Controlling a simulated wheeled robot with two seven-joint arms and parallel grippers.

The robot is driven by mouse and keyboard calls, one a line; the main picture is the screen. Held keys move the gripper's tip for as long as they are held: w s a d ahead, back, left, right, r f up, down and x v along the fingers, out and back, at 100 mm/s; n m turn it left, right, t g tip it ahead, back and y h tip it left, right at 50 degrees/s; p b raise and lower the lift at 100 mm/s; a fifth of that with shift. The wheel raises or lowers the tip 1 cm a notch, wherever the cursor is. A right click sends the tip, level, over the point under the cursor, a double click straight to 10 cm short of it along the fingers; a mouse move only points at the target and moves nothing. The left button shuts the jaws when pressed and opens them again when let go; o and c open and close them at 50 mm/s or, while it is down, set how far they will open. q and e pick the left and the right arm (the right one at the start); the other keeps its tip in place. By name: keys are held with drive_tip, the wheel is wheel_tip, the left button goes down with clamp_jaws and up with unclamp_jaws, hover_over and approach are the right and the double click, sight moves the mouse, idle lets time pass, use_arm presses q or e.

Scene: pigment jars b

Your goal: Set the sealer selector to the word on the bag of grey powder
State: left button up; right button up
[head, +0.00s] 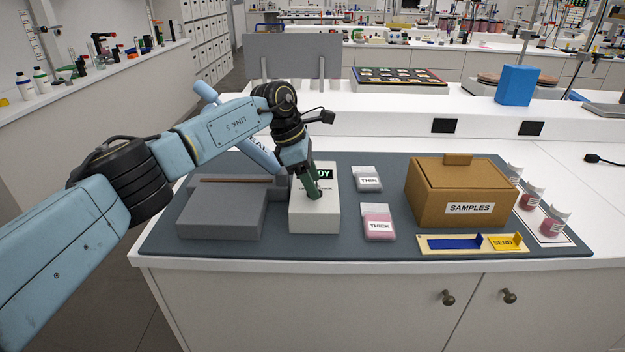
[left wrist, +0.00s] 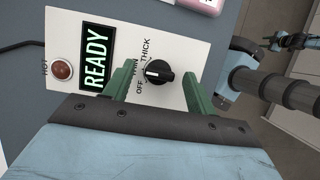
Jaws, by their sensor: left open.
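The bag of grey powder (head: 368,185) lies on the mat; its label reads THIN. The white selector box (head: 314,218) stands left of it. In the left wrist view its panel (left wrist: 180,25) shows a lit READY display (left wrist: 96,58) and a black selector knob (left wrist: 159,72) with OFF, THIN and THICK around it. The knob's white mark points left in that view, seemingly nearest THIN. My left gripper (head: 314,193) is over the box, its green fingers (left wrist: 157,86) open on either side of the knob; I cannot tell if they touch it.
A pink bag (head: 378,210) labelled THICK lies in front of the grey one. A grey block-shaped unit (head: 222,212) stands left of the box. A brown SAMPLES box (head: 430,195), a tray marked SEND (head: 470,250) and several jars (head: 533,198) are to the right.

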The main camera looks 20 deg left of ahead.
use_arm(q)
drive_tip(key=v, duration=1.3)
drive_tip(key=shift+p, duration=0.4)
drive_tip(key=shift+s+f, duration=0.1)
drive_tip(key=shift+f, duration=0.05)
